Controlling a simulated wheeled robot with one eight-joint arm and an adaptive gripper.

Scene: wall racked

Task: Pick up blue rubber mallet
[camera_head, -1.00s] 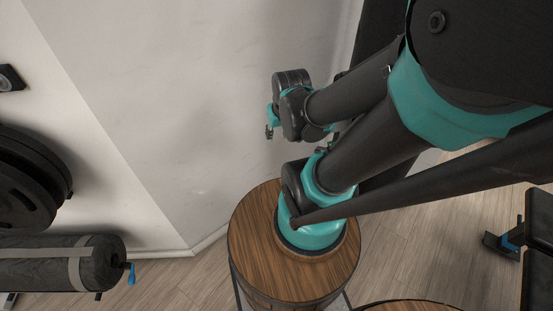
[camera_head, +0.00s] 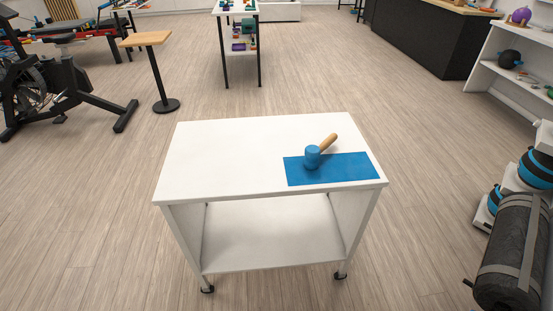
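The blue rubber mallet (camera_head: 313,157) lies on a blue mat (camera_head: 348,171) at the right front of a white wheeled cart's top (camera_head: 225,152). Its blue head is toward the front left, and its wooden handle (camera_head: 328,142) points to the back right, past the mat's far edge. My gripper is not in view now, so its state and its distance from the mallet do not show.
The left part of the cart top and its lower shelf (camera_head: 270,235) are bare. Open floor surrounds the cart. A small wooden-topped stand (camera_head: 146,39) and exercise bike (camera_head: 60,90) are at the left. A punching-bag-like roll (camera_head: 512,250) is at the right.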

